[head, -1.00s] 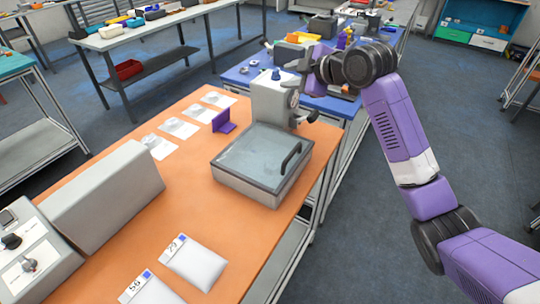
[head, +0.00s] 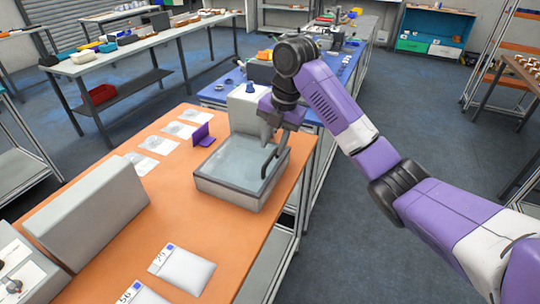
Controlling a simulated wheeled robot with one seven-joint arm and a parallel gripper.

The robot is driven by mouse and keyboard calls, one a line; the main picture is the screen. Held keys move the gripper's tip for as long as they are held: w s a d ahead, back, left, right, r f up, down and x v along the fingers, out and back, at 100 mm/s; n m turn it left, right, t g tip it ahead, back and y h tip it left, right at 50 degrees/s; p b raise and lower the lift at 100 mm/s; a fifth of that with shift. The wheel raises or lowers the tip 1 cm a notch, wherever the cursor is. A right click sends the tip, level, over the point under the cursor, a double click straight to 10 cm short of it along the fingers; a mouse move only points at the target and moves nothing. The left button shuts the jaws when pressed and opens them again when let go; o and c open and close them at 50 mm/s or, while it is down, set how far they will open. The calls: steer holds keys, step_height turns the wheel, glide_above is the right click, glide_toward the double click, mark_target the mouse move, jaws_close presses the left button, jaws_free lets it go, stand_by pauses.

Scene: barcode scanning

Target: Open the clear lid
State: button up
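The clear lid (head: 232,158) lies flat and closed on a grey box (head: 225,196) on the orange table. Its dark bar handle (head: 270,161) runs along the lid's right side. My gripper (head: 268,135) points down over the back right of the lid, just behind the handle's far end. I cannot tell whether it touches the handle or stays above it. Its fingers are small and partly lost against the box and the machine behind, so their opening cannot be made out.
A light grey machine (head: 243,107) stands right behind the box. A purple stand (head: 202,135) and several white cards are to its left. A grey panel block (head: 90,215) and white packets (head: 182,269) are nearer. The floor right of the table is clear.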

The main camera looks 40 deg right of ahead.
mark_target(270, 158)
steer(key=shift+w+a+f, duration=0.1)
steer(key=shift+w+f, duration=0.1)
steer(key=shift+f, duration=0.85)
steer(key=shift+w+f, duration=0.2)
steer(key=shift+f, duration=0.85)
steer(key=shift+c, duration=0.4)
jaws_close()
